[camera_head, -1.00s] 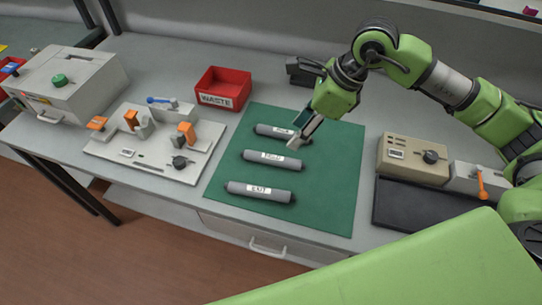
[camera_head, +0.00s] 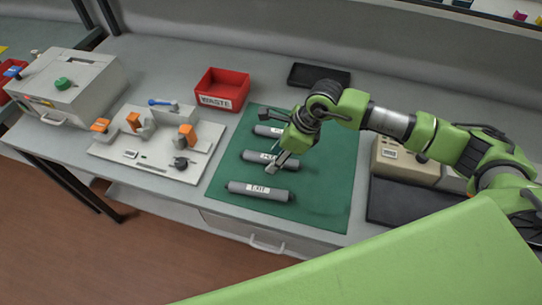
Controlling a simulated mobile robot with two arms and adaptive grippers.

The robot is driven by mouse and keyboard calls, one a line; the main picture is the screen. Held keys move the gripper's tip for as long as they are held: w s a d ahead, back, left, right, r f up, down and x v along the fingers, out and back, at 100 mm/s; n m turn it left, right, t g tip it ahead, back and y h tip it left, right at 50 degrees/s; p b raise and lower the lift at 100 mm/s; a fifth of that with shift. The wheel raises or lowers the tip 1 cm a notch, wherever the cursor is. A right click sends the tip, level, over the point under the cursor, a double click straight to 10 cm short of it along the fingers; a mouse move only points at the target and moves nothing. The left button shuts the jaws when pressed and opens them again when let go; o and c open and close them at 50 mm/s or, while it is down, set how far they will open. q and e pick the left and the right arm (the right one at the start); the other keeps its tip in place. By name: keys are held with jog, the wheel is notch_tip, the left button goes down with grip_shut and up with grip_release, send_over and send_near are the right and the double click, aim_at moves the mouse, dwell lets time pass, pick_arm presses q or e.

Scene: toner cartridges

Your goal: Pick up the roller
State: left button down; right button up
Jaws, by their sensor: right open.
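Three grey rollers with white labels lie in a row on the green mat (camera_head: 318,207). The front roller (camera_head: 244,189) is fully in view. The middle roller (camera_head: 252,156) is partly hidden behind my right gripper. The back roller (camera_head: 264,130) shows only its left part, the rest being behind my right arm. My right gripper (camera_head: 277,167) is open and empty, pointing down over the right part of the middle roller. I cannot tell whether its fingers touch that roller. My left gripper is not in view.
A red WASTE bin (camera_head: 222,90) stands behind the mat. A white fixture board (camera_head: 150,165) with orange clamps lies to the left, beside a grey box machine (camera_head: 65,85). A black tray (camera_head: 319,75) lies at the back. A beige device (camera_head: 392,165) stands to the right.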

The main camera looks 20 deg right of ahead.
jog(key=shift+a+f, duration=0.1)
jog(key=shift+f, duration=0.15)
grip_shut()
jog(key=shift+r, duration=0.1)
